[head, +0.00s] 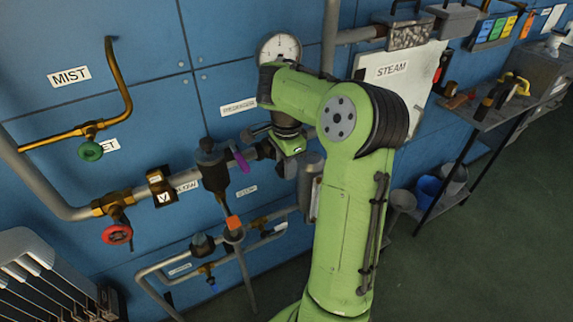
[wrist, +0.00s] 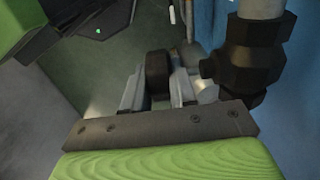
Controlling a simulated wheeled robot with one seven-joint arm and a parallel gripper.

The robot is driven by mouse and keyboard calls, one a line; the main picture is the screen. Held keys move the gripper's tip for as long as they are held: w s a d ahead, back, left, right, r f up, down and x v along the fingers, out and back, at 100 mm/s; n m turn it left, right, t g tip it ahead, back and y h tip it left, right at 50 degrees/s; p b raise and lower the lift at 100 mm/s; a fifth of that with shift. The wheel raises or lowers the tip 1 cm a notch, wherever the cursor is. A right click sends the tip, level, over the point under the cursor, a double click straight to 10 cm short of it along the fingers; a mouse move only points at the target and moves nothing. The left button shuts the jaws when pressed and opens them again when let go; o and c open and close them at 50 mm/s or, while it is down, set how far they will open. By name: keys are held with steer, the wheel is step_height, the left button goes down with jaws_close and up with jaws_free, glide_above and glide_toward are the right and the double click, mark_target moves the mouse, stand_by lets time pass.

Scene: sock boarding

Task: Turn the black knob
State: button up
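The wrist view shows a dark, rounded knob-like part (wrist: 158,75), which looks like the black knob. It sits between the two metal fingers of my gripper (wrist: 158,92), one finger on each side. The fingers are apart and very near its sides; I cannot tell whether they press on it. In the head view my gripper (head: 286,163) is at the wall pipework, below the round gauge, and its fingertips are largely hidden. I cannot pick out the knob clearly there.
A dark valve body (wrist: 250,55) stands close to the right of my gripper in the wrist view. The head view shows a purple lever (head: 240,160), a red handwheel (head: 117,235), a green handwheel (head: 90,151) and a gauge (head: 280,48).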

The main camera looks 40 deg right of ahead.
jaws_close()
